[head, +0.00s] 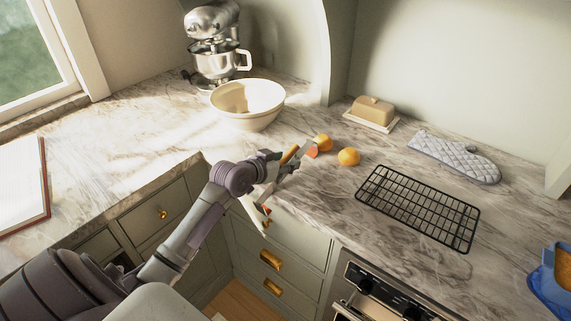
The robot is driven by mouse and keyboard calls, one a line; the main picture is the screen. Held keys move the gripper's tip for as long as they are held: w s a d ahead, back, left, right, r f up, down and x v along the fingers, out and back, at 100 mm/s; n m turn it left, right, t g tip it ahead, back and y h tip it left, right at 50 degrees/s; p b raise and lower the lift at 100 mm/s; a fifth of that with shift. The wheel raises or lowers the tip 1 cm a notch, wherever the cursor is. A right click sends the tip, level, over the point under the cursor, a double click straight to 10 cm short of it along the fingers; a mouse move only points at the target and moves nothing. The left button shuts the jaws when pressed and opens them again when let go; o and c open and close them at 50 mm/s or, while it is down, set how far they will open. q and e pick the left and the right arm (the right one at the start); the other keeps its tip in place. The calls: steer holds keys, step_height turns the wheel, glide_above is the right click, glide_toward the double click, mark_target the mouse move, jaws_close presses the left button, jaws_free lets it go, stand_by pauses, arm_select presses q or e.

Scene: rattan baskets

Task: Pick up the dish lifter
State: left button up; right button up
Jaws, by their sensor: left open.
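My left gripper (289,180) is over the front edge of the marble counter, with its fingers spread and reddish tips apart. Nothing shows clearly held between them. A small thing with a tan-brown part (289,155) shows right behind the upper finger; it may be the dish lifter. The gripper hides much of it, so I cannot tell its full shape or whether the finger touches it. My right gripper is not in view.
Two orange fruits (348,156) lie just beyond the gripper. A cream bowl (247,108) and a stand mixer (217,50) stand behind. A black wire rack (418,208), oven mitt (455,156) and butter dish (372,113) are to the right. Drawers (270,258) are below.

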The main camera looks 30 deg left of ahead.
arm_select(q)
steer(key=shift+w+f, duration=0.2)
steer(key=shift+w, duration=0.15)
steer(key=shift+s, duration=0.1)
steer(key=shift+c, duration=0.6)
jaws_close()
steer(key=shift+r, duration=0.1)
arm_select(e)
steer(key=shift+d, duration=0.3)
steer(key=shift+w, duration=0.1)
